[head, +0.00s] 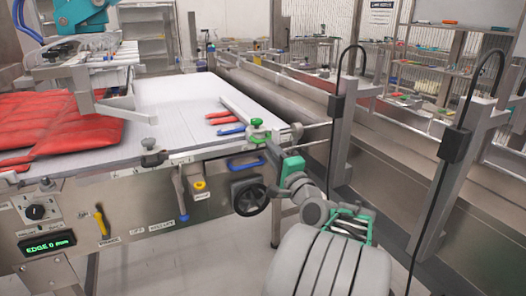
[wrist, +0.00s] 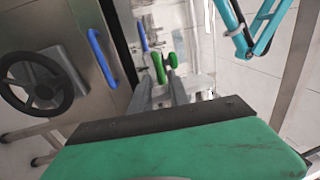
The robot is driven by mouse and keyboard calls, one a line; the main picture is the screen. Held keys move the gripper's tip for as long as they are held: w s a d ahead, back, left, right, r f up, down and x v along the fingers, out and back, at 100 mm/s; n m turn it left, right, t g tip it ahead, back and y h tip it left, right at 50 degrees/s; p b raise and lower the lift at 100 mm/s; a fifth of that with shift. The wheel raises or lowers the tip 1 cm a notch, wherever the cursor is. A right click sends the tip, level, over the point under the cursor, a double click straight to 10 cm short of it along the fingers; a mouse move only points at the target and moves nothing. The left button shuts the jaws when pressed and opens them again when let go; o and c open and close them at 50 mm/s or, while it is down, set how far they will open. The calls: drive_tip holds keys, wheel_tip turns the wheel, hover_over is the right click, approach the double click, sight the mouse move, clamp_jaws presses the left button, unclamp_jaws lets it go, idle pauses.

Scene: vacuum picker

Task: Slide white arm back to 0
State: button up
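A pale, narrow bar (head: 236,109), which looks like the white arm, lies along the right edge of the white table (head: 178,100). A green knob (head: 257,123) sits at its near end. My gripper (head: 268,138) is at the table's near right corner, close to this knob. In the wrist view, my gripper (wrist: 160,88) has its two grey fingers apart with a gap between them. Green handle parts (wrist: 159,67) show just beyond the fingertips; I cannot tell whether they touch. The display (head: 47,243) reads "EDGE 0 mm".
Red padded material (head: 60,125) covers the table's left part, under a white overhead frame (head: 90,65). Red and blue handled pieces (head: 230,130) lie near the bar. A blue handle (head: 245,164) and black handwheel (head: 249,197) are on the front. Grey posts (head: 345,130) stand at right.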

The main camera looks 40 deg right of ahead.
sight(263, 141)
drive_tip(key=x, duration=0.5)
drive_tip(key=shift+w, duration=0.35)
clamp_jaws()
idle(1.0)
